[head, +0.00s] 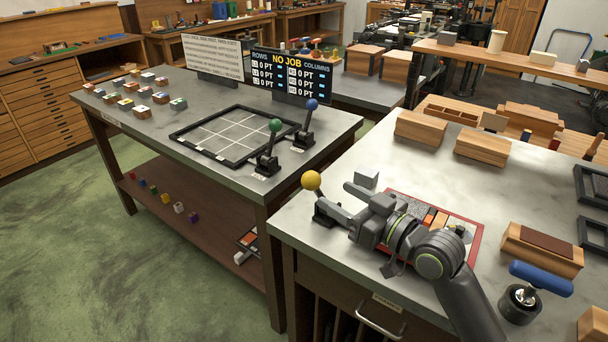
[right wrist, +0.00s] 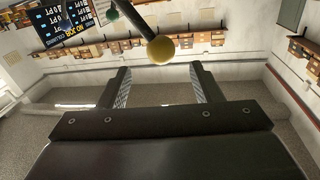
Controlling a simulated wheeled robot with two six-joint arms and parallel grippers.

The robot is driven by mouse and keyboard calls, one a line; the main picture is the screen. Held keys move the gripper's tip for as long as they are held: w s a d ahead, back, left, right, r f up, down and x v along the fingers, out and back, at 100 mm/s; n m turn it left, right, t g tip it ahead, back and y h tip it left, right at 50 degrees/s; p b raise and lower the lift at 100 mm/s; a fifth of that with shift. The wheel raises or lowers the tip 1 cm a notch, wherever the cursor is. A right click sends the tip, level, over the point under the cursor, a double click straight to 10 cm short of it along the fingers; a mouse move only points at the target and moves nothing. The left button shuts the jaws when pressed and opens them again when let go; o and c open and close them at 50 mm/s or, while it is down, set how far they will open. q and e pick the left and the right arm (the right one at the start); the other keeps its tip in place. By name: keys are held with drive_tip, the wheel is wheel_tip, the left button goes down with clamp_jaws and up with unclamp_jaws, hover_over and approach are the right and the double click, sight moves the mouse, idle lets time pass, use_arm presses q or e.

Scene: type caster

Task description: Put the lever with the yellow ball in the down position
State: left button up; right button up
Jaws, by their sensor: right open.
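The lever with the yellow ball (head: 311,180) stands at the near left corner of the right-hand workbench. Its shaft rises from a dark base, with the ball at the upper end; my gripper partly hides the base. My right gripper (head: 336,198) is open, just right of the lever, with its fingers pointing toward it. In the right wrist view the yellow ball (right wrist: 160,49) appears just beyond and between the open fingertips (right wrist: 160,70), with nothing held. My left gripper is not in view.
Levers with a green ball (head: 275,125) and a blue ball (head: 312,104) stand on the other bench beside a framed grid (head: 228,137). A red-edged tray (head: 474,238) lies under my right arm. A small grey block (head: 367,180) sits close behind my gripper.

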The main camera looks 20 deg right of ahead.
sight(305, 175)
drive_tip(key=x, duration=0.3)
drive_tip(key=shift+a+r, duration=0.1)
drive_tip(key=shift+r, duration=0.1)
drive_tip(key=p+x, duration=0.1)
drive_tip(key=x, duration=0.5)
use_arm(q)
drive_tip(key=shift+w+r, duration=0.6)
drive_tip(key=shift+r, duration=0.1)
use_arm(e)
drive_tip(key=shift+w+a+f, duration=0.1)
drive_tip(key=shift+w+a, duration=0.25)
drive_tip(key=shift+w, duration=0.3)
drive_tip(key=shift+c, duration=0.2)
clamp_jaws()
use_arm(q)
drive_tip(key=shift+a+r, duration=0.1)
use_arm(e)
drive_tip(key=shift+d, duration=0.1)
